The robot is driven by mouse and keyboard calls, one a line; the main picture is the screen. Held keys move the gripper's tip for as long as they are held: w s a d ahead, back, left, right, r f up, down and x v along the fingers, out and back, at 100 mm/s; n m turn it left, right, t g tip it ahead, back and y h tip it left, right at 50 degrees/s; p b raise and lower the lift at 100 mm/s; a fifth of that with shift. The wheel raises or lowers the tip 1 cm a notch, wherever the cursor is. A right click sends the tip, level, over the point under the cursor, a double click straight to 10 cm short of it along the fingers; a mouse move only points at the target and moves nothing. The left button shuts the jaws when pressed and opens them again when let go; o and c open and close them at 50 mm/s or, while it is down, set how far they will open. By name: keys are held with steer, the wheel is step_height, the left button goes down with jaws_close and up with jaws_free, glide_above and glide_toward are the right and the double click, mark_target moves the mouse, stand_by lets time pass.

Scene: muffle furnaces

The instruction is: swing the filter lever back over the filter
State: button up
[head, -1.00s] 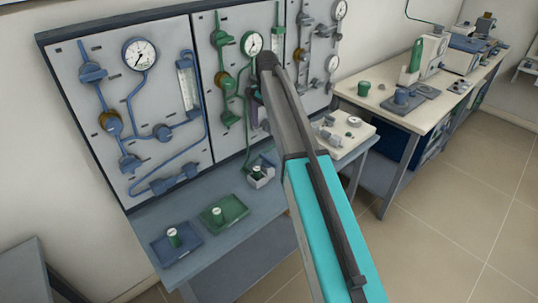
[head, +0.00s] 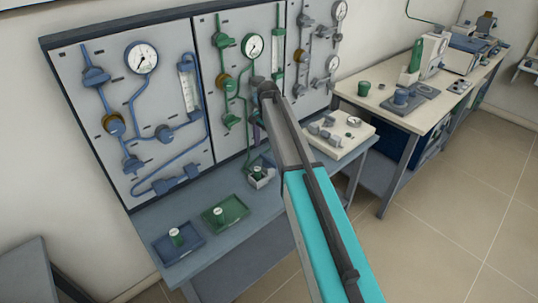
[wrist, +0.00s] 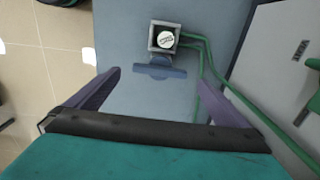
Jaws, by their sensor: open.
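The filter (wrist: 165,39) is a round white-topped piece in a square grey housing, at the top centre of the wrist view. It also shows in the head view (head: 258,171), at the back of the bench below the green panel. A blue-grey T-shaped piece (wrist: 160,71), which looks like the filter lever, lies beside the housing on the gripper's side, not over the white top. My gripper (wrist: 158,78) is open, its purple fingers apart on either side of this piece. Nothing is held. In the head view the arm hides most of the gripper.
Green tubes (wrist: 205,68) run from the housing past the right finger. The upright panel (head: 75,130) stands close behind. A blue tray (head: 178,243) and a green tray (head: 225,212) lie on the bench to the left. A white block with fittings (head: 340,135) stands to the right.

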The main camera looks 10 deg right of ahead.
mark_target(268, 159)
steer(key=shift+f+p, duration=0.35)
steer(key=shift+f, duration=1.75)
steer(key=c, duration=1)
steer(key=shift+c, duration=0.2)
